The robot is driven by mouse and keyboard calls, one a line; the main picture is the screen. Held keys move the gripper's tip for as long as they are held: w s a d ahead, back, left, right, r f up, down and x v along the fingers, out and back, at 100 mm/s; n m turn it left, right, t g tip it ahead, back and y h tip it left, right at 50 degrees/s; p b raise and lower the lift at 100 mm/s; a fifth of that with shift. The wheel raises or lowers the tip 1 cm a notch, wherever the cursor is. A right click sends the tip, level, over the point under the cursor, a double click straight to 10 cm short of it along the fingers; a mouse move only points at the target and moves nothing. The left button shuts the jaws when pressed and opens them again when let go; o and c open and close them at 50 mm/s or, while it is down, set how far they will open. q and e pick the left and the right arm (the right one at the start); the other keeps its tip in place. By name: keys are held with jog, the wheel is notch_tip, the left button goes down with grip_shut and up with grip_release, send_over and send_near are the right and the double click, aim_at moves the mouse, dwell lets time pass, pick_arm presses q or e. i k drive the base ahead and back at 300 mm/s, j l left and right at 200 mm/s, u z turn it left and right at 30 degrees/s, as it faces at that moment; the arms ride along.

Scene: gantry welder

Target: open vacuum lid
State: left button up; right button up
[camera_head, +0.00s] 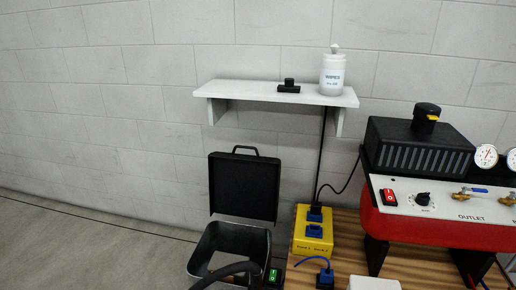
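A dark grey open-topped bin (258,244), which looks like the vacuum body, stands at the bottom middle, left of the table. A square black lid (244,187) with a loop handle stands upright above its back edge, against the wall side. The bin's inside shows, with a pale patch at its bottom. A thick black hose (228,269) curves across the bin's front. Neither of my grippers shows in the head view.
A white wall shelf (262,94) holds a white bottle (332,75) and a small black part (289,87). The left floor is clear.

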aim_at(240, 185)
jog(key=z, duration=2.5)
jog(key=k+j+z, duration=0.15)
jog(key=j, duration=0.15)
jog(key=k+j+z, duration=0.15)
jog(key=j, duration=0.15)
jog(key=k+j, duration=0.2)
jog(key=j, duration=0.2)
jog(key=k+j, duration=0.25)
jog(key=j, duration=0.15)
jog(key=k+j, duration=0.2)
jog(key=j, duration=0.25)
jog(key=k+j, duration=0.25)
jog(key=j, duration=0.15)
jog(key=k+j, duration=0.2)
jog(key=j, duration=0.2)
jog(key=k+j, duration=0.25)
jog(key=j, duration=0.15)
jog(key=k+j, duration=0.2)
jog(key=j, duration=0.25)
jog(key=k+j, duration=0.25)
jog(key=j, duration=0.15)
